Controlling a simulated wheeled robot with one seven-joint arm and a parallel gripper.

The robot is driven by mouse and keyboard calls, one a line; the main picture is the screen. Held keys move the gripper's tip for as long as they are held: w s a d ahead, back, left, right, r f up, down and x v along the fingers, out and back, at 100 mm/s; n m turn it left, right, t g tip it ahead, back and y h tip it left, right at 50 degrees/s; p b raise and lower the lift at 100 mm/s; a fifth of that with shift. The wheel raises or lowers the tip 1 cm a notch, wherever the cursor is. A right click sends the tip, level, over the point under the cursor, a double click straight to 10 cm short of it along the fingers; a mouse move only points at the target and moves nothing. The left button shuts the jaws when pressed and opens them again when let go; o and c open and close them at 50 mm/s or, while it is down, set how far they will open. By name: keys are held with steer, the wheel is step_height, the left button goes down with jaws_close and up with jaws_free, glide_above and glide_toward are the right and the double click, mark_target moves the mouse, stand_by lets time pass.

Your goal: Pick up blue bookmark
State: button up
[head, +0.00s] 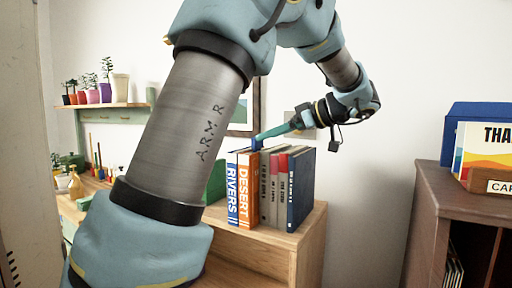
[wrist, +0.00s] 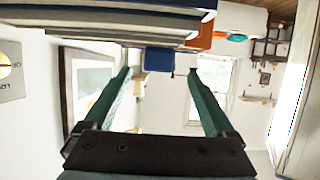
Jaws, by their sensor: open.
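The blue bookmark (head: 257,143) sticks up from the row of books on the wooden shelf top. In the wrist view the blue bookmark (wrist: 159,60) shows below the book edges, in the gap between the fingertips, with white space on both sides. My gripper (head: 263,136) reaches in from the right just above the books, its teal fingers pointing left at the bookmark. In the wrist view my gripper (wrist: 159,73) is open and holds nothing. Whether the tips reach past the bookmark in depth is hard to tell. The bookmark's lower part is hidden among the books.
Several upright books (head: 273,188) stand close together on the wooden cabinet (head: 302,225). A framed picture (head: 243,112) hangs on the wall behind. A dark brown cabinet (head: 438,180) with boxes stands at right. Potted plants line a shelf (head: 115,105) at left.

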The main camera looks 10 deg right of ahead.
steer(key=p+x, duration=0.2)
steer(key=x, duration=0.2)
steer(key=shift+w+a, duration=0.3)
steer(key=shift+w, duration=0.1)
steer(key=shift+w+a+f, duration=0.2)
steer(key=shift+a+f, duration=0.05)
steer(key=c, duration=1.4)
steer(key=shift+r, duration=0.1)
